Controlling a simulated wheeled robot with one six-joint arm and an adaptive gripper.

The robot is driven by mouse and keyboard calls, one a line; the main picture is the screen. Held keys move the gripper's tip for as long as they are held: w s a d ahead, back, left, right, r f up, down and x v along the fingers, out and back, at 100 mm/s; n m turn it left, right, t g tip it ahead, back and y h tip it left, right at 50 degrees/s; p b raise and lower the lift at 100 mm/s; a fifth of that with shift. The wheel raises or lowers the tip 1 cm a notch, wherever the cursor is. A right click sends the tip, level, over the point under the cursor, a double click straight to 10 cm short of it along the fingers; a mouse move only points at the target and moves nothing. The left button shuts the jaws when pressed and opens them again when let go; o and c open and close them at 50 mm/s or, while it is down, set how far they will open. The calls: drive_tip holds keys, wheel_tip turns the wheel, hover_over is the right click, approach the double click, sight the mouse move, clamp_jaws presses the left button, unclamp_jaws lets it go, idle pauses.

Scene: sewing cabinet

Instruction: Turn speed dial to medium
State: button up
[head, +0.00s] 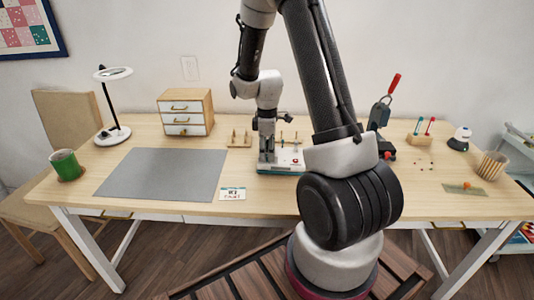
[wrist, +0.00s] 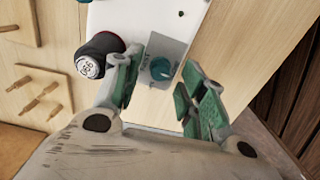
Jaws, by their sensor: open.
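A white sewing machine (head: 284,168) with a teal base edge stands mid-table in the head view, partly hidden behind my arm. In the wrist view its white body (wrist: 140,18) fills the upper middle. A round teal knob (wrist: 161,68), which looks like the speed dial, sits on a grey plate (wrist: 172,48); its setting cannot be read. My gripper (wrist: 160,88) is open, its green-padded fingers on either side of the knob in the picture. Contact cannot be told. In the head view my gripper (head: 269,122) hangs above the machine.
A dark, red-edged round piece with a printed white cap (wrist: 90,66) sits close beside the left finger. A pegged wooden rack (head: 239,140) stands left of the machine. A grey mat (head: 160,175) and small label card (head: 232,194) lie left; a red-handled press (head: 381,112) stands right.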

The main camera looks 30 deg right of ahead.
drive_tip(key=shift+f, duration=0.5)
clamp_jaws()
